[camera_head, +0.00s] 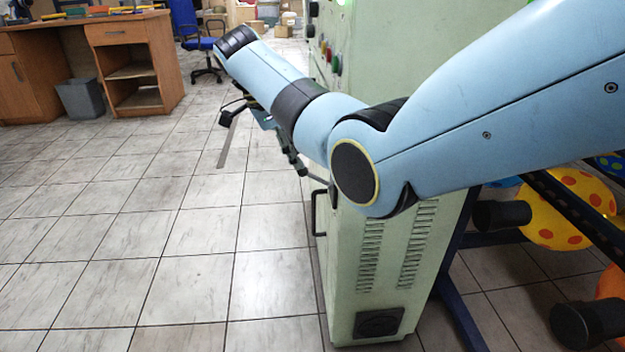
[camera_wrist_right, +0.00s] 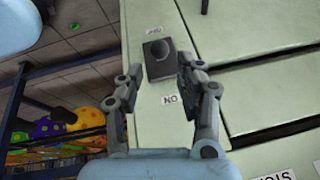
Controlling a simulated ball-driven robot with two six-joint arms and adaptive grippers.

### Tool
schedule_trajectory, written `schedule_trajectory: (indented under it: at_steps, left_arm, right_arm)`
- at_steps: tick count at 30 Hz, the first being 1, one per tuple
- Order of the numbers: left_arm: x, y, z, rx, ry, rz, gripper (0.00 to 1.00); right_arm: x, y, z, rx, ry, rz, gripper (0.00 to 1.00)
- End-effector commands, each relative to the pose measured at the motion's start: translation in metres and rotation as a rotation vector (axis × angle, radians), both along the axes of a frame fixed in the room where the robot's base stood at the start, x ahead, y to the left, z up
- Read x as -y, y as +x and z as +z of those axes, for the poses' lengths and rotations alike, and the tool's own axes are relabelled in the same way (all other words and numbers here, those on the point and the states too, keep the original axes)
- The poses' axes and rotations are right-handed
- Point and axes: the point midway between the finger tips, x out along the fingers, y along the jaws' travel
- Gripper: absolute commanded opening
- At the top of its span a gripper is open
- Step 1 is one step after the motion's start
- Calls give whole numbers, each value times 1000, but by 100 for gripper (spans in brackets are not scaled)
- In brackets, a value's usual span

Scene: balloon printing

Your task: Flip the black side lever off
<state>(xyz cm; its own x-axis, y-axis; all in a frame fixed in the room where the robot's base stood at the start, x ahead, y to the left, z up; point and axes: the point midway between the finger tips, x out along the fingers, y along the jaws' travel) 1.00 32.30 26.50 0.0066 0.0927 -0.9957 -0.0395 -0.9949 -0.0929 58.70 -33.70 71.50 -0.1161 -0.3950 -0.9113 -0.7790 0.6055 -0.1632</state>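The black side lever shows in the right wrist view as a dark square plate with a rounded dark knob (camera_wrist_right: 158,58) on a pale green panel. A label reading "NO" sits below it and another small label above it. My right gripper (camera_wrist_right: 159,66) is open, with one finger on each side of the switch. Nothing is clearly held, and I cannot tell whether a finger touches the knob. In the head view my right gripper (camera_head: 293,158) is partly hidden by my arm, close to the pale green cabinet (camera_head: 345,250). The lever is hidden there. My left gripper is not in view.
The cabinet has colored buttons (camera_head: 336,64) on its front and a dark handle (camera_head: 314,213) low down. Spotted balloons (camera_head: 560,215) are at the right. A wooden desk (camera_head: 130,35), grey bin (camera_head: 82,98) and blue chair (camera_head: 190,28) stand behind. The tiled floor at left is clear.

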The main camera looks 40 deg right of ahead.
Motion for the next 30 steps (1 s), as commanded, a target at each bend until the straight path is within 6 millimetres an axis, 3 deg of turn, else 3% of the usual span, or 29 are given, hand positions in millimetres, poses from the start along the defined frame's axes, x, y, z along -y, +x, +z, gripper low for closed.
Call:
schedule_trajectory:
  at_steps: [3, 9, 22, 30]
  left_arm:
    - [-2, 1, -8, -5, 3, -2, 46]
    - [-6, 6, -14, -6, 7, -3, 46]
    - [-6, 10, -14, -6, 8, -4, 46]
    - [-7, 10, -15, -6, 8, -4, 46]
  right_arm:
    - [11, -4, -29, -5, -1, -1, 37]
    - [24, -8, -56, -4, -1, 0, 37]
    - [28, -9, -65, -1, 0, 2, 37]
    - [28, -9, -65, -1, 1, 1, 3]
